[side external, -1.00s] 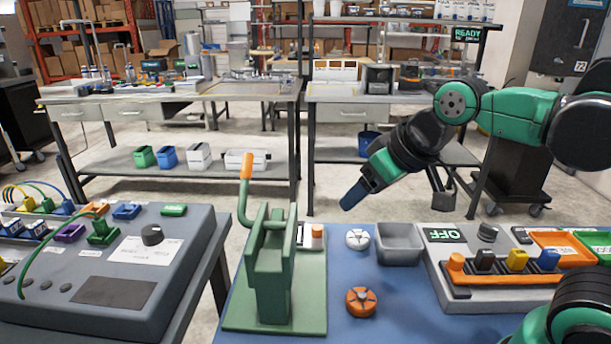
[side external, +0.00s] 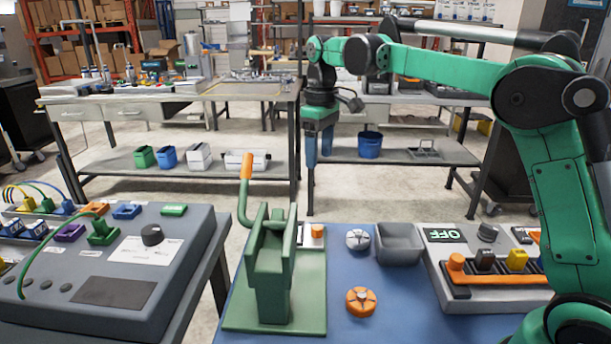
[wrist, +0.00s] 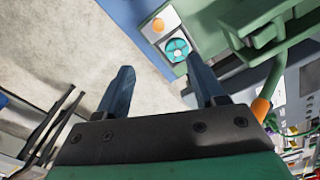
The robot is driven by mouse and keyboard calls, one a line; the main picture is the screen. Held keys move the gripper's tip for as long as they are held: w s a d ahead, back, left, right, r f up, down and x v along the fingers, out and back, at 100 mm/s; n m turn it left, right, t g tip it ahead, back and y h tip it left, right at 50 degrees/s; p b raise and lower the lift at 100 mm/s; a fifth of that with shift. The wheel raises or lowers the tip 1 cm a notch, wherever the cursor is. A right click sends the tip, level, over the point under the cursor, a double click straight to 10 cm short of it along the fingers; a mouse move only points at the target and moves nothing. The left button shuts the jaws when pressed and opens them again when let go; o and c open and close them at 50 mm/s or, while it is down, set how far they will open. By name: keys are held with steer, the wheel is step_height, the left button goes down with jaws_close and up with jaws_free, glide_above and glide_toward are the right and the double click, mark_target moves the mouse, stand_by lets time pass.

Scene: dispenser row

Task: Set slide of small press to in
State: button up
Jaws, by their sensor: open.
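The small press (side external: 270,265) is a green upright frame on a flat green base plate, with a bent lever ending in an orange grip (side external: 247,166). I cannot clearly make out its slide or the slide's position. My gripper (side external: 319,158) is open and empty, pointing down, above and beyond the press in the side view. In the wrist view the open fingers (wrist: 160,62) are apart with bare floor between them. The press (wrist: 262,32) shows at the upper right there, and its orange grip (wrist: 260,109) is right of the right finger.
A white plate with an orange button (side external: 317,231) sits beside the press. A white knob (side external: 358,239), an orange knob (side external: 361,301), a grey bin (side external: 400,243) and a panel reading OFF (side external: 445,235) stand to the right. A grey console (side external: 120,270) is at left.

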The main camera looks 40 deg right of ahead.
mark_target(317, 227)
step_height(317, 227, down, 16)
steer(key=shift+f, duration=0.2)
jaws_close()
stand_by(0.4)
stand_by(1.1)
